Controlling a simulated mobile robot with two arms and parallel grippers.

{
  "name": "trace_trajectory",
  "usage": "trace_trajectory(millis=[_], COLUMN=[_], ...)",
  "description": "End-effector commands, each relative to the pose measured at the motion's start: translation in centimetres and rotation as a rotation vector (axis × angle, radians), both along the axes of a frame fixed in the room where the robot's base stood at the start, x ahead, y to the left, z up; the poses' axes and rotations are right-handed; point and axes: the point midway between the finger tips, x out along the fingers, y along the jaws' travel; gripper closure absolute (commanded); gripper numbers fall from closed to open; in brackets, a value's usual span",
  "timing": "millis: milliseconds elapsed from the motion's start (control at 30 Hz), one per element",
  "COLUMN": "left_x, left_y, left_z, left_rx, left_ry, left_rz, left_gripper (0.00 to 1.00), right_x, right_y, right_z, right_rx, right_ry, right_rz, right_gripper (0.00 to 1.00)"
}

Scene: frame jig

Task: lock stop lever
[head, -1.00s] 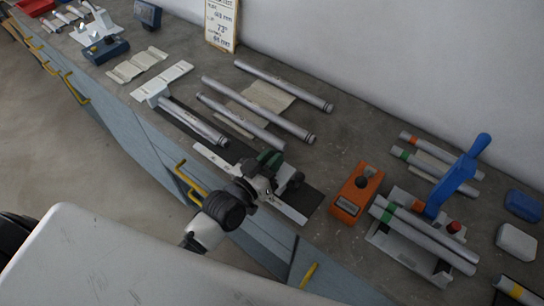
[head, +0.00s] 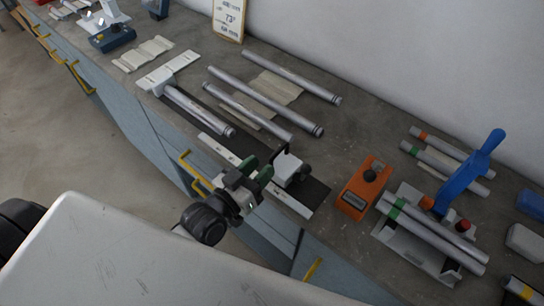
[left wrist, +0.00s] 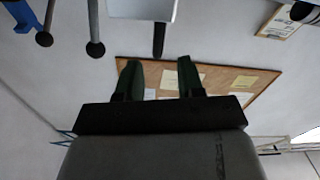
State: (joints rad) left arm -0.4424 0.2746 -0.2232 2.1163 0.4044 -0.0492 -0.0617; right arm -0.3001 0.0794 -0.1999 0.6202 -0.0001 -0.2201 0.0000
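The stop (head: 292,170) is a pale block on a white rail (head: 285,198), at the near edge of the bench in the head view. My left gripper (head: 257,169) has green fingertips. It is open and empty, just left of the stop and apart from it. In the left wrist view the two green fingers (left wrist: 160,82) are spread, with a pale block (left wrist: 142,9) and a short black rod (left wrist: 158,40) beyond them. My right gripper is in neither view.
An orange box (head: 363,188) with a black knob sits right of the stop. Further right is a fixture with a tall blue handle (head: 468,172) and tubes. More metal tubes (head: 262,112) lie behind the rail. Yellow drawer handles (head: 192,171) project from the bench front.

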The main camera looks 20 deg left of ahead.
Motion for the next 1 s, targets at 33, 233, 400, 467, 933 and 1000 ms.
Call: trace_trajectory(millis=[33, 233, 400, 467, 933, 1000], left_x=[-1.1, -3.4, -3.9, -3.9, -4.5, -5.1], left_y=[0.4, 1.2, 1.4, 1.4, 0.5, 0.5], left_z=[-0.3, -0.1, 0.0, 0.1, -2.4, -3.5], left_rx=[0.001, 0.0, 0.0, 0.0, 0.137, 0.199], left_ry=[0.003, 0.001, 0.0, -0.001, 0.238, 0.354], left_rz=[-0.002, 0.0, 0.0, 0.0, -0.037, -0.043], left_gripper=[0.62, 0.62, 0.62, 0.62, 0.62, 0.62], right_x=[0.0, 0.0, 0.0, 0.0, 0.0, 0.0], right_y=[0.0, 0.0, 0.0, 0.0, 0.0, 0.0], right_z=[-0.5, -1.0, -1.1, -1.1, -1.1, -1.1], right_rx=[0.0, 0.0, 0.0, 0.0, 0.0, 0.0], right_ry=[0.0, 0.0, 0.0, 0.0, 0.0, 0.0], right_rz=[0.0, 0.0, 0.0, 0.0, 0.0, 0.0], right_gripper=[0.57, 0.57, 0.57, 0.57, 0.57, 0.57])
